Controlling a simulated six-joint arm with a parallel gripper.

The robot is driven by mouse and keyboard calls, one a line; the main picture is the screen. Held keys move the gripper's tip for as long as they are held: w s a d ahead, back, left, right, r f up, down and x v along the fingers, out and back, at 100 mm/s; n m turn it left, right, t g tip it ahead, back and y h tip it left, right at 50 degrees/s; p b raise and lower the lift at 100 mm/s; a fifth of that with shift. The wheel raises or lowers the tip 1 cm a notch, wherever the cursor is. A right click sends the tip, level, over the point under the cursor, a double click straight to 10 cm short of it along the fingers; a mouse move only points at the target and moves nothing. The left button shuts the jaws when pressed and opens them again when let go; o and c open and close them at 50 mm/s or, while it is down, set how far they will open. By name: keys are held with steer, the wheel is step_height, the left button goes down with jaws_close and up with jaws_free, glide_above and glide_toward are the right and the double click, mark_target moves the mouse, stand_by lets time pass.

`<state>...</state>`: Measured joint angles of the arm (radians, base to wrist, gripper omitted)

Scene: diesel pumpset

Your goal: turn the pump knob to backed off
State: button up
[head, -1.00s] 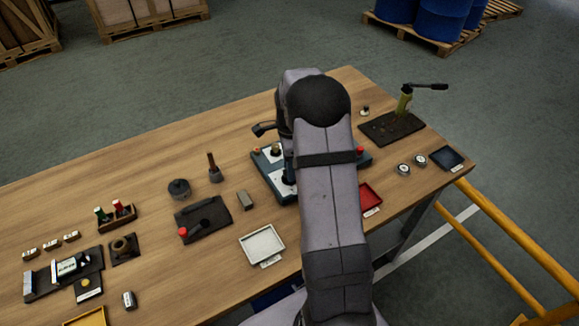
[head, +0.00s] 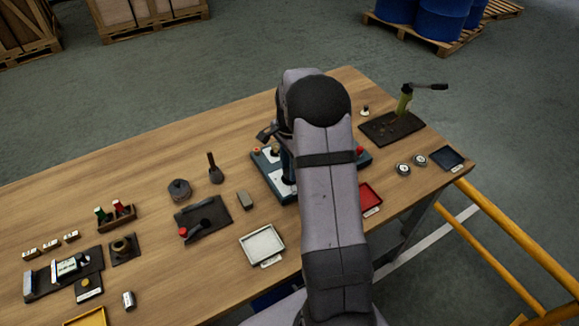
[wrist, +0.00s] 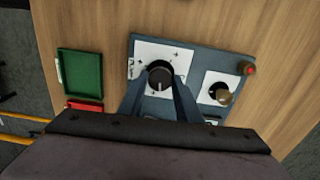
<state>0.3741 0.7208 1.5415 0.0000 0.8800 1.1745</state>
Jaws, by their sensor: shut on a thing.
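A round black knob (wrist: 159,76) with a pale pointer line sits on a white marked plate (wrist: 145,52) of the blue-grey control panel (wrist: 200,56). In the wrist view my gripper (wrist: 160,88) has one finger on each side of this knob and is shut on it. The pointer line points roughly toward the bottom of the wrist view. The plate's writing is too small to read. In the head view the panel (head: 262,166) is partly hidden behind my arm, and the gripped knob cannot be made out.
A smaller brownish knob (wrist: 220,93) and a red button (wrist: 249,69) stand on the same panel, to the right in the wrist view. A green tray (wrist: 82,78) lies left of the panel there. A grey block (head: 245,200) and a white tray (head: 262,245) are nearby in the head view.

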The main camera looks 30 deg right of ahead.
steer(key=shift+w+r+n, duration=0.1)
steer(key=shift+n, duration=3.6)
steer(key=shift+o, duration=0.2)
steer(key=shift+n, duration=3.8)
steer(key=o, duration=1)
